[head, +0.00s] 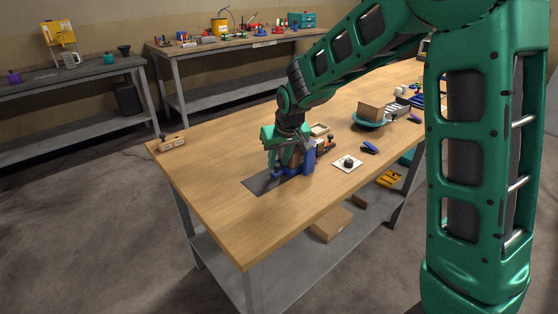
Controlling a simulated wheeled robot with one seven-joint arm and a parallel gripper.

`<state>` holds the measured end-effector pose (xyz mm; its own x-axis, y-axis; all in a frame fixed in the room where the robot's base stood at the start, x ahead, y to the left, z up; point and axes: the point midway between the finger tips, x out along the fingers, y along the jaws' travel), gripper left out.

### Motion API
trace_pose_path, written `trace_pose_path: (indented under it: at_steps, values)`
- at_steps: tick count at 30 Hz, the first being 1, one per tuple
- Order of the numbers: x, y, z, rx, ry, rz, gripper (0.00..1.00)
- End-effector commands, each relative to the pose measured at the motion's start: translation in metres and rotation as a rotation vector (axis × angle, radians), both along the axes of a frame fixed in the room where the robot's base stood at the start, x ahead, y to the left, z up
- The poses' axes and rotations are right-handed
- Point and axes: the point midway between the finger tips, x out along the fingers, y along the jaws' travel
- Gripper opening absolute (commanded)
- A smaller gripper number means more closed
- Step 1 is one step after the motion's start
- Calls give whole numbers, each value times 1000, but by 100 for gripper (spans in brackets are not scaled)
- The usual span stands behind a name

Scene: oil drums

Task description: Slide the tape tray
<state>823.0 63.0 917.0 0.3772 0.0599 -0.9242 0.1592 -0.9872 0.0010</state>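My gripper (285,165) is low over the wooden workbench, pointing down beside the inner edge of a dark flat mat (262,183). A blue object (309,159) with a brown part next to it stands right at the gripper, partly hidden by it. I cannot tell whether this is the tape tray, or whether the fingers are closed on it. A small light wooden tray (319,130) sits just behind the gripper. The fingertips are too small and covered to read.
The workbench (215,160) is clear on its left, apart from a small wooden block (171,143) at the far left corner. A white square plate with a black knob (348,163) lies right of the gripper. A teal bowl (369,122) with a brown box stands farther right.

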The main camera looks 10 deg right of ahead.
Motion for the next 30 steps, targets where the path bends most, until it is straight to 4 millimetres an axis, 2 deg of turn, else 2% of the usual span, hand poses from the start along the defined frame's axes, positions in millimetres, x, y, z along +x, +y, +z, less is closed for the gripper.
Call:
trace_pose_path:
  at_steps: [5, 15, 21, 30]
  values:
    - [-3, 0, 10, 1, -3, 0, 27]
    - [-24, -4, 66, 1, -4, 0, 27]
    - [-35, -6, 91, 1, -2, -1, 27]
    - [-39, -7, 99, 0, 1, -1, 27]
